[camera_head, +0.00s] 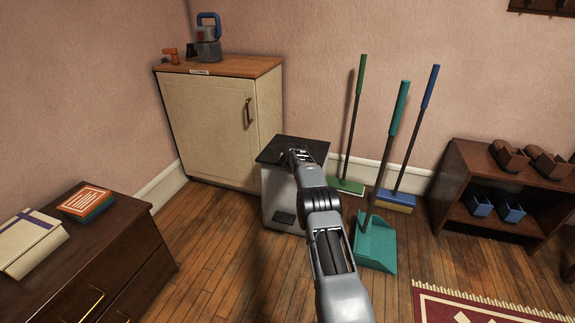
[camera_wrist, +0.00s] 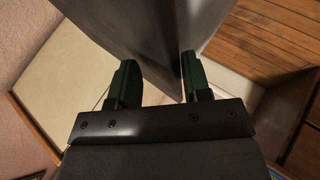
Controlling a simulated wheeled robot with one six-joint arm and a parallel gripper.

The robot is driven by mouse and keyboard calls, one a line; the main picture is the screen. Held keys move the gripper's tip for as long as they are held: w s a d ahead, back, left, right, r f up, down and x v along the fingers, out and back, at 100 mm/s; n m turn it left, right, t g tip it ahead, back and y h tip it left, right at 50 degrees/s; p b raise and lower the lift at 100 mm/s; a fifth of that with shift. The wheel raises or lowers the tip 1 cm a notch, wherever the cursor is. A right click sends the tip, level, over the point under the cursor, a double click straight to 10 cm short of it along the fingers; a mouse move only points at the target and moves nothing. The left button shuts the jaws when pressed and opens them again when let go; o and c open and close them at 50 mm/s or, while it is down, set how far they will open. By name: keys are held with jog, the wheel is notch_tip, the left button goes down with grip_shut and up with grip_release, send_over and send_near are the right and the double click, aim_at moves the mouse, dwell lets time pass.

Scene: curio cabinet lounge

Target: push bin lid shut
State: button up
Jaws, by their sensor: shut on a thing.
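The bin (camera_head: 280,193) is a light grey box with a dark pedal low on its front, standing on the wood floor beside a cream cabinet. Its dark bin lid (camera_head: 313,146) spans the top and looks close to level; the arm hides part of its front, so I cannot tell whether it is fully down.
The cream cabinet (camera_head: 210,120) stands close behind left. A green broom (camera_head: 355,125), a blue broom (camera_head: 415,130) and a teal dustpan (camera_head: 375,245) stand right of the bin. A shoe shelf (camera_head: 485,215) is further right. A dark dresser (camera_head: 120,235) is front left; floor lies between.

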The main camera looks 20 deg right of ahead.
jog(key=shift+a, duration=0.15)
jog(key=o, duration=0.7)
jog(key=shift+w+a, duration=0.1)
jog(key=shift+a, duration=0.1)
jog(key=shift+r, duration=0.1)
jog(key=shift+r, duration=0.1)
jog(key=shift+s+r+p, duration=0.3)
jog(key=shift+s+r, duration=0.05)
jog(key=shift+r, duration=0.15)
jog(key=p+v, duration=0.3)
jog(key=v, duration=0.9)
jog(key=shift+s+a, duration=0.15)
jog(key=shift+s, duration=0.15)
